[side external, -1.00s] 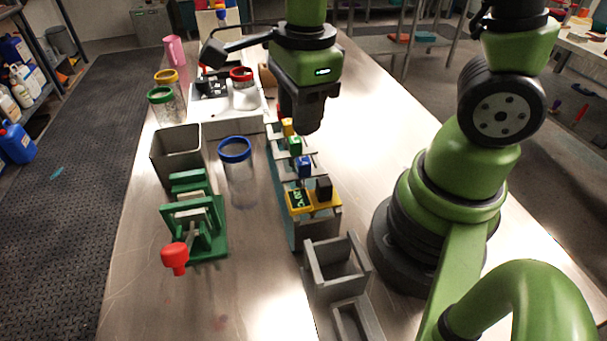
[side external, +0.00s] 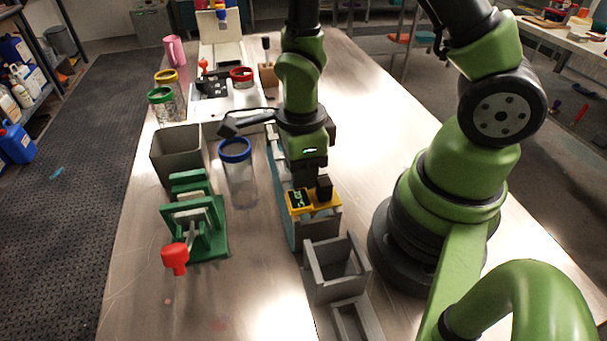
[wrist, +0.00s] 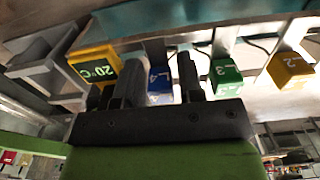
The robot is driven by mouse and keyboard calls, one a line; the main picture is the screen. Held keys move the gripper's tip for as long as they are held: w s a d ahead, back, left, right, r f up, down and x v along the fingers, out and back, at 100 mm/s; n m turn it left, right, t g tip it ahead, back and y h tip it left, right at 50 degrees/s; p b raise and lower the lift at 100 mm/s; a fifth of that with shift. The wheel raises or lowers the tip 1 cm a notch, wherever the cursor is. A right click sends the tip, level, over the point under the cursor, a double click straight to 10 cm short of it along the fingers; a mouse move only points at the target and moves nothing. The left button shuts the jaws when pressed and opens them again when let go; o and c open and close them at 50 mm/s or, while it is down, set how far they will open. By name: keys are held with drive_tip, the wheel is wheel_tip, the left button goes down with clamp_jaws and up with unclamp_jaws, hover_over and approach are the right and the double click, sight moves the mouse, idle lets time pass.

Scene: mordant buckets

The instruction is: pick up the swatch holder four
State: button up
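The swatch holder four is the blue block marked L4 (wrist: 159,86) in the wrist view. My gripper (wrist: 160,82) has one finger on each side of it. A narrow gap shows beside the block, so the fingers look open around it, not clamped. In the side external view my gripper (side external: 305,172) is low over the holder row and hides the blue block. The green block marked L3 (wrist: 226,76) and the yellow block marked L2 (wrist: 289,69) stand to the right in the wrist view.
A yellow unit with a 20°C display (side external: 300,200) sits close to my gripper, at the near end of the teal bath (side external: 282,195). A grey open rack (side external: 337,270) stands nearer. A blue-rimmed jar (side external: 238,180) and green press (side external: 205,225) stand left.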

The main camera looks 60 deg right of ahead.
drive_tip(key=shift+f, duration=0.55)
drive_tip(key=c, duration=0.5)
drive_tip(key=shift+r, duration=0.1)
wheel_tip(320, 180, up, 9)
drive_tip(key=shift+w+r, duration=0.15)
drive_tip(key=shift+r, duration=0.05)
drive_tip(key=w, duration=1)
drive_tip(key=w+d+r, duration=0.1)
drive_tip(key=w, duration=0.4)
